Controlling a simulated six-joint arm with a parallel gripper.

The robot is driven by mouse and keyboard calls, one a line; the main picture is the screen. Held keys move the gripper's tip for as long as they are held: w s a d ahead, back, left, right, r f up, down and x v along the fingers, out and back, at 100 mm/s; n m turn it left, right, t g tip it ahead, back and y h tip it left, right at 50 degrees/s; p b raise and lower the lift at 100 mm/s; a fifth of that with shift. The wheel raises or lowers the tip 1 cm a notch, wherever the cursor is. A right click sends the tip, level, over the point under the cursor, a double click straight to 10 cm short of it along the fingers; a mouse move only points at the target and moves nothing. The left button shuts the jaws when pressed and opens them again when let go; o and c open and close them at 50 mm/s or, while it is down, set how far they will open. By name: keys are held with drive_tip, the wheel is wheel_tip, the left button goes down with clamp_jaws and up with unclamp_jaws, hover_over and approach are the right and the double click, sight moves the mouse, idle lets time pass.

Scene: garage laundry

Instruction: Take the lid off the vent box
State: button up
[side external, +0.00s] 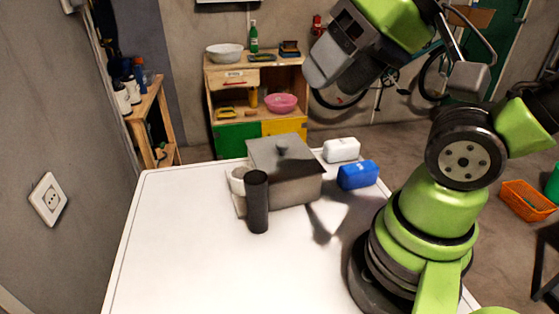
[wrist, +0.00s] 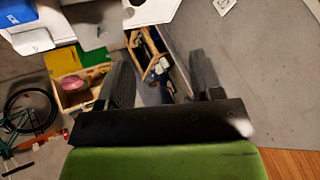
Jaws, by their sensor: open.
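The vent box (side external: 292,192) is a grey box on the white table. Its flat grey lid (side external: 268,150) lies on top, with a small dark knob (side external: 283,153) near the middle. My gripper (side external: 322,72) is high above the table, up and to the right of the box, and apart from it. In the wrist view my gripper (wrist: 163,78) shows two dark fingers spread apart with nothing between them. That view looks past the table to the floor and shelves; I cannot clearly make out the lid there.
A dark cylinder (side external: 257,203) stands in front of the box's left side, with a white round object (side external: 237,179) behind it. A white block (side external: 341,149) and a blue block (side external: 358,175) lie right of the box. The table's front left (side external: 180,250) is clear.

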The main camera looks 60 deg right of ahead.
drive_tip(key=m+g+h, duration=0.3)
drive_tip(key=g, duration=0.3)
hover_over(282, 143)
drive_tip(key=f, duration=1.6)
drive_tip(key=shift+s+a+f, duration=0.3)
drive_tip(key=shift+a+f, duration=0.05)
drive_tip(key=shift+f, duration=0.05)
drive_tip(key=f, duration=0.5)
drive_tip(key=shift+w+d+f, duration=0.25)
drive_tip(key=shift+d+f, duration=0.05)
drive_tip(key=shift+d, duration=0.1)
drive_tip(key=c, duration=1)
